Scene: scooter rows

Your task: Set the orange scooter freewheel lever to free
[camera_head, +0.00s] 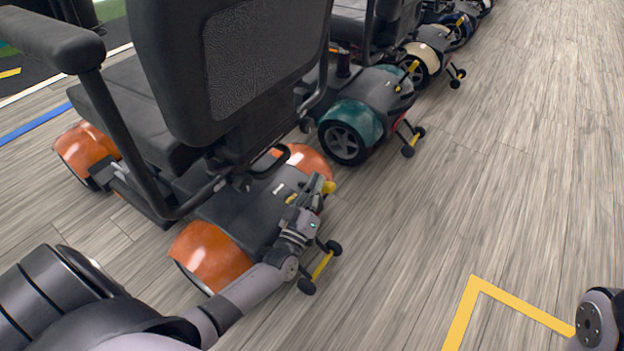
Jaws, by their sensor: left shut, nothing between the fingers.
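The orange scooter (213,250) stands at the left, seen from behind, with orange fenders and a dark rear deck. A yellow knob (329,187), which looks like the end of its freewheel lever, shows at the right rear of the deck. My left gripper (315,186) is shut and empty, reaching over the rear deck right beside the yellow knob. I cannot tell whether they touch. The gripper hides most of the lever and any markings by it, so its setting cannot be read. My right gripper is out of view.
The scooter's black seat back (235,70) rises close to my left arm. Its rear anti-tip wheels on a yellow bar (321,265) stick out behind. A teal scooter (362,115) and others stand beyond in a row. The wooden floor at right is open, with a yellow corner line (476,282).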

